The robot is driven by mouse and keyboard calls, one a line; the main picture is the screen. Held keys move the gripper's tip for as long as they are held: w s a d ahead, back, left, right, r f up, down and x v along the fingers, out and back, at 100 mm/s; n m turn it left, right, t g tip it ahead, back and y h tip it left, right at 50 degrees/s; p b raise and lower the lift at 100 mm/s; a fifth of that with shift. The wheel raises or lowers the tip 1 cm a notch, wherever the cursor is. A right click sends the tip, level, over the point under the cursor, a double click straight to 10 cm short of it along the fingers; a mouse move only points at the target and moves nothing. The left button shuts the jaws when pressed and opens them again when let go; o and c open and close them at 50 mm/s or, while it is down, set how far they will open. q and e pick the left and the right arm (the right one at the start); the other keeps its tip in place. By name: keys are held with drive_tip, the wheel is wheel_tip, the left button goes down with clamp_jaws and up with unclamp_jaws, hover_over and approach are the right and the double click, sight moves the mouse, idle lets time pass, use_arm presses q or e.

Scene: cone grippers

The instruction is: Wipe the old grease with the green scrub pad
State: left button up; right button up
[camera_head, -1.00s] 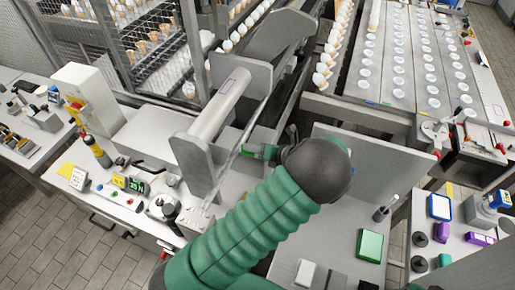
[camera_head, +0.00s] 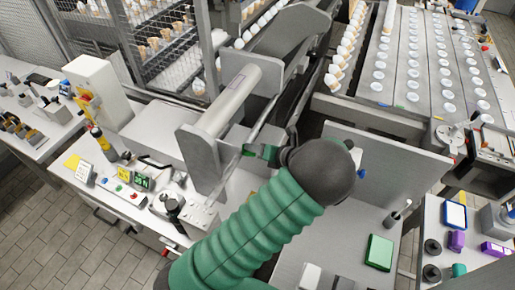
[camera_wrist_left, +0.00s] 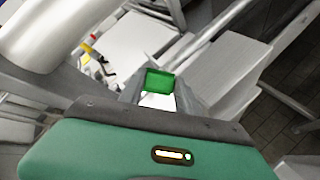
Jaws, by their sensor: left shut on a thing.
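The green scrub pad (camera_wrist_left: 158,82) shows in the left wrist view as a bright green block between the fingers of my left gripper (camera_wrist_left: 160,98). The gripper is shut on it. In the head view my left gripper (camera_head: 262,153) is beyond the dark wrist of my teal arm. It is close to the grey upright plate (camera_head: 203,160) under the pale roller (camera_head: 232,98); whether anything touches is unclear. The old grease cannot be made out in either view. My right gripper does not show.
A flat green block (camera_head: 380,251) lies on the grey bench right of my arm, near an upright panel (camera_head: 387,165). A control box (camera_head: 125,188) and small tools stand on the left table. A conveyor with rows of white cups (camera_head: 430,70) fills the back right.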

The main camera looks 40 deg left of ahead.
use_arm(q)
drive_tip(key=shift+x, duration=1)
drive_tip(key=shift+s, duration=0.2)
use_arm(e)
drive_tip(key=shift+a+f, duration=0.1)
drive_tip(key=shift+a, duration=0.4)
use_arm(q)
drive_tip(key=shift+d+f, duration=0.1)
drive_tip(key=shift+f, duration=0.05)
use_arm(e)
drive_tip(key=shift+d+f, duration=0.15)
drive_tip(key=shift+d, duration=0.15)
use_arm(q)
drive_tip(key=shift+s+f+b, duration=0.1)
drive_tip(key=shift+b, duration=0.2)
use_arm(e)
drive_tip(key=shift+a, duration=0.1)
